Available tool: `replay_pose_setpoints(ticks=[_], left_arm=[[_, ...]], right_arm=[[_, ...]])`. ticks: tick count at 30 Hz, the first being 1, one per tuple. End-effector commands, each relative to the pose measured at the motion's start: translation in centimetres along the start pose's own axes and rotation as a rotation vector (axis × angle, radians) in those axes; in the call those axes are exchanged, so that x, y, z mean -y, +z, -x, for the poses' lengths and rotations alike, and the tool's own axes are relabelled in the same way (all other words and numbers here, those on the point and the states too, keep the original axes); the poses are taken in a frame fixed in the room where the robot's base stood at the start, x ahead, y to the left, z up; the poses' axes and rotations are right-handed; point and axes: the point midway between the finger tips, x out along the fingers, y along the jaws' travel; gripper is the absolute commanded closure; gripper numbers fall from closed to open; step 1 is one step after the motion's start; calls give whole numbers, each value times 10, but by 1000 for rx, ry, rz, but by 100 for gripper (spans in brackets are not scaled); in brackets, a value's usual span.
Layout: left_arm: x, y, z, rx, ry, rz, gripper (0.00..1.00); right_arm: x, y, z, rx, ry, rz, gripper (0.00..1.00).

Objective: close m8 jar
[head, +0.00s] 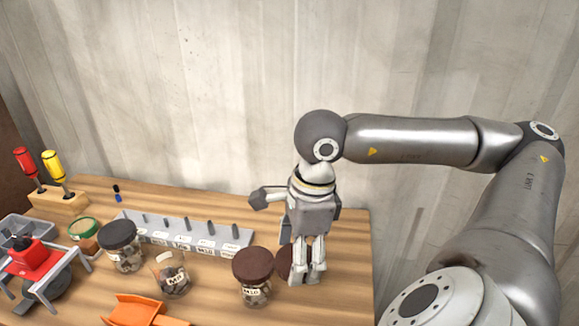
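An open glass jar (172,283) with dark parts inside stands in the middle of the bench; its label looks like M8 but is too small to be sure. A loose-looking dark brown lid (283,262) lies to its right, partly hidden behind my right gripper (308,280). That gripper points down at the lid, fingertips low near the bench. The frame does not show clearly whether the fingers are apart or hold the lid's edge. My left gripper is not in view.
Jars with dark lids stand left (119,253) and right (252,283) of the open jar. A grey bin row (190,238) runs behind. An orange tray (145,312) lies in front. A red press (35,262) and screwdrivers (53,165) are at left. The right bench end looks clear.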

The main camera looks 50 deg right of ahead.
Motion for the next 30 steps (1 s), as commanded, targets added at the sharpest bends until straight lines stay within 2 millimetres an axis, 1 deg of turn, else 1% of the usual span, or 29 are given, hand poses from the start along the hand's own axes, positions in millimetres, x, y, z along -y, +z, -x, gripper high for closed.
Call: replay_pose_setpoints(ticks=[1, 9, 24, 25, 26, 30], left_arm=[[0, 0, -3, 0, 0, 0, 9], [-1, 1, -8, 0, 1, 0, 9], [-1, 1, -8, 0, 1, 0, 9], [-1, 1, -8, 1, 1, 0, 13], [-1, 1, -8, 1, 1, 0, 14], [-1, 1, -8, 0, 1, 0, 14]], right_arm=[[0, -3, -1, -3, -3, -2, 40], [-3, -8, 0, 0, -2, -3, 40], [-4, -8, 1, 1, -2, -3, 40], [-4, -8, 1, 1, -2, -3, 40], [-4, -8, 1, 1, -2, -3, 40], [-4, -8, 1, 1, -2, -3, 40]])
